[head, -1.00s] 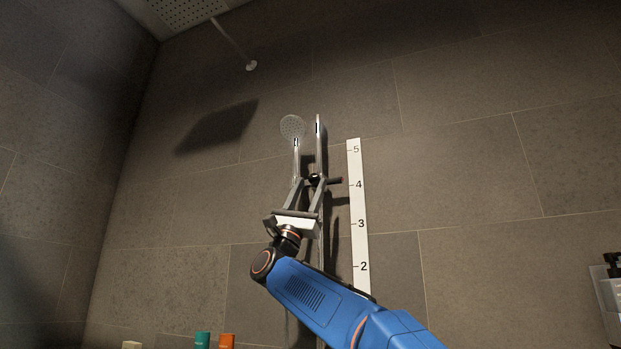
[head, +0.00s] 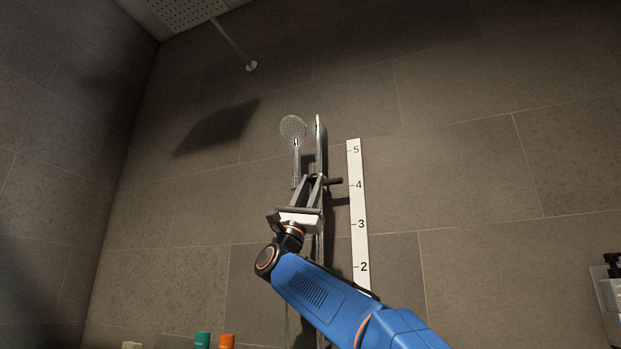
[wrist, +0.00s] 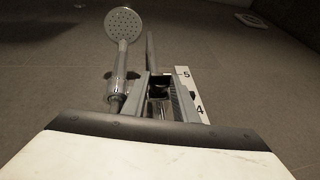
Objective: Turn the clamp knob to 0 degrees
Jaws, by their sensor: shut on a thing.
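The clamp knob (wrist: 159,88) is a dark part on the slim vertical shower rail (head: 318,140). It sits between my fingertips and is mostly hidden by them in the head view. My gripper (head: 311,180) reaches up from below and is shut on it; its two grey fingers also show in the wrist view (wrist: 161,84). A dark stub (head: 335,181) sticks out right of the rail, near the 4 mark. The knob's angle cannot be read.
The round-headed hand shower (head: 292,128) stands just left of the rail. A white numbered scale (head: 358,210) is on the wall to the right. Teal (head: 202,340) and orange (head: 227,341) items show low at left. A dispenser (head: 612,290) is at far right.

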